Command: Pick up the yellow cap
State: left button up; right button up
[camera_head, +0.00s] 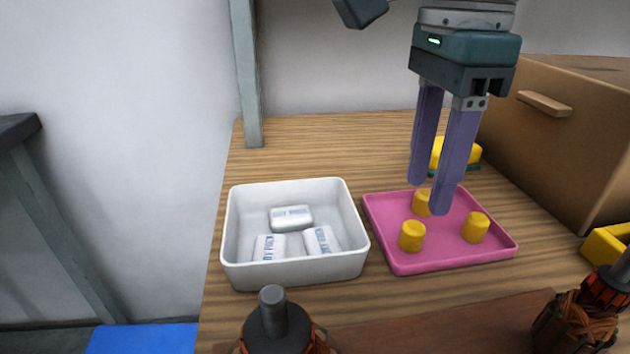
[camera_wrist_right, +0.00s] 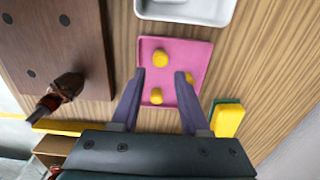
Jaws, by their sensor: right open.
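Three yellow caps sit on a pink tray (camera_head: 400,262): a front-left cap (camera_head: 412,236), a right cap (camera_head: 475,227) and a back cap (camera_head: 424,202) partly behind a finger. My right gripper (camera_head: 430,198) is open and empty, pointing down above the back part of the tray. In the right wrist view, the gripper (camera_wrist_right: 160,76) has its fingers spread over the pink tray (camera_wrist_right: 200,50). One cap (camera_wrist_right: 160,58) and another cap (camera_wrist_right: 156,96) show between the fingers' lines; a third cap (camera_wrist_right: 181,78) is partly hidden by a fingertip. My left gripper is not in view.
A white bin (camera_head: 295,272) with three white packets stands left of the tray. A yellow-and-green block (camera_head: 462,152) lies behind it. A brown drawer box (camera_head: 560,130) stands at right. Wound armatures (camera_head: 275,325) and a brown board (camera_head: 440,325) are in front.

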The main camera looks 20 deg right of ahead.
aim_at(415, 225)
jog(key=f, duration=0.6)
jog(key=shift+a+b, duration=0.2)
jog(key=shift+b, duration=0.2)
jog(key=shift+r, duration=0.1)
grip_shut()
